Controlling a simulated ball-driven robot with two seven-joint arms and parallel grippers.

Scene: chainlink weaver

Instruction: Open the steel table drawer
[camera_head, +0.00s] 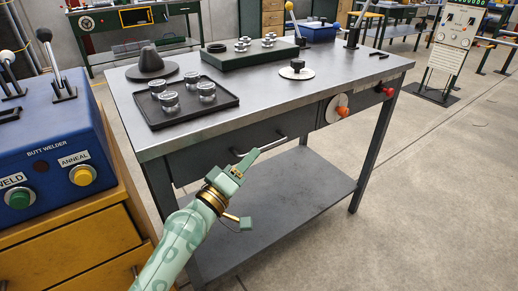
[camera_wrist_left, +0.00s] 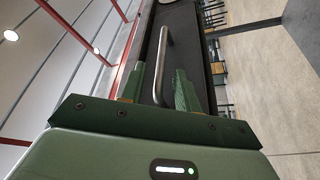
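The steel table (camera_head: 290,90) stands in front of me, with its dark drawer front (camera_head: 215,158) below the top. The drawer looks shut. Its bar handle (camera_head: 270,142) runs along the front and shows as a grey bar in the left wrist view (camera_wrist_left: 164,60). My left gripper (camera_head: 251,188) is open in front of the drawer, its upper fingertip close to the handle in the head view. In the left wrist view, the handle lies between the two open fingers (camera_wrist_left: 160,72); contact cannot be told. My right gripper is not in view.
A black tray (camera_head: 175,121) with several small clear jars sits on the tabletop. A blue butt welder (camera_head: 50,140) stands on a yellow cabinet (camera_head: 75,245) at the left. An orange knob (camera_head: 342,111) sticks out right of the handle. A lower shelf (camera_head: 290,195) lies below; floor is free at right.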

